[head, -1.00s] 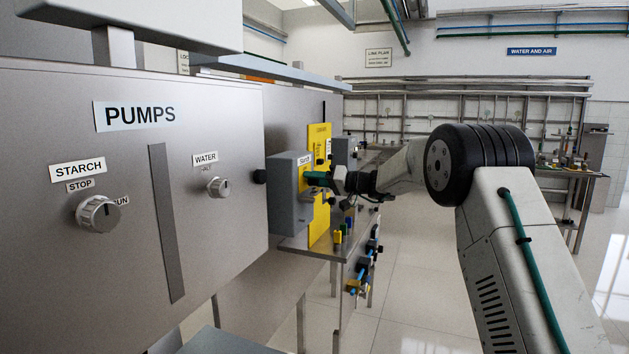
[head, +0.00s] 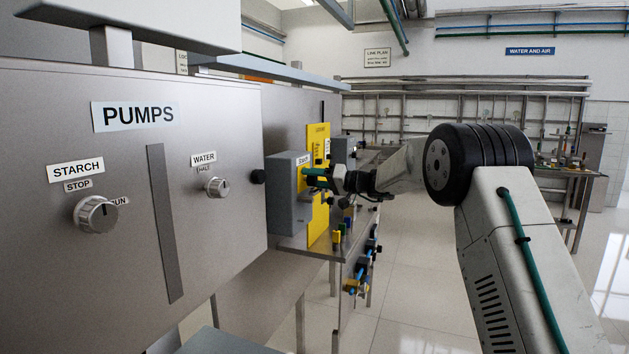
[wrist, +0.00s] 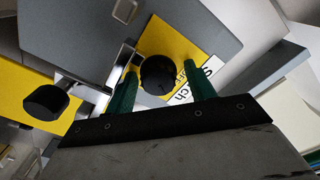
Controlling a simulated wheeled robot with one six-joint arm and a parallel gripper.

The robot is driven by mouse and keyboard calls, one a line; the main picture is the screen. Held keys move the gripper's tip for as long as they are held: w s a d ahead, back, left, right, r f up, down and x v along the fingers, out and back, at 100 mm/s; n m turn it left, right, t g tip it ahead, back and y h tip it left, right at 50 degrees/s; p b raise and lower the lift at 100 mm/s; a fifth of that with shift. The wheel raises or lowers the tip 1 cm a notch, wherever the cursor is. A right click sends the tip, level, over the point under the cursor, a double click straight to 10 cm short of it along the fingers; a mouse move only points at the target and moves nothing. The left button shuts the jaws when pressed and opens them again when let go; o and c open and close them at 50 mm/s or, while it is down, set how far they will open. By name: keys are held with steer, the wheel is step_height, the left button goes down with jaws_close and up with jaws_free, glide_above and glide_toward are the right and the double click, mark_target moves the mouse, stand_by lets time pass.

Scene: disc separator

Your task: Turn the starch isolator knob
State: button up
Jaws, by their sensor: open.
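The starch isolator is a grey box (head: 287,200) with a "Starch" label, beyond the pumps cabinet in the head view. Its black round knob (wrist: 158,73) sits on a yellow plate (wrist: 172,42) in the wrist view, beside the white starch label (wrist: 187,88). My gripper (wrist: 161,68) is open, its green fingers on either side of the knob. I cannot tell whether either finger touches it. In the head view my gripper (head: 312,177) is at the box's front face, and the knob is hidden there.
A metal hasp-like part (wrist: 119,70) lies close to the left finger. Another black knob (wrist: 45,101) stands out further left. The pumps cabinet (head: 75,260) fills the left, with starch (head: 97,214) and water (head: 216,187) knobs. The floor (head: 410,290) to the right is clear.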

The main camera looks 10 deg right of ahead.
steer(key=shift+a+f, duration=0.1)
steer(key=shift+f, duration=0.05)
steer(key=n, duration=0.6)
steer(key=v, duration=0.7)
steer(key=s+a+g+h, duration=0.1)
steer(key=s+a+g, duration=0.1)
steer(key=s, duration=0.7)
steer(key=s+a+r+m+g+h, duration=0.1)
steer(key=s+a+g+h, duration=0.1)
steer(key=s, duration=0.7)
steer(key=s+a+m+g+h, duration=0.1)
steer(key=s+a+g, duration=0.2)
steer(key=s+a, duration=0.3)
steer(key=shift+s+r+g, duration=0.25)
steer(key=shift+s+g, duration=0.05)
steer(key=shift+s, duration=1.25)
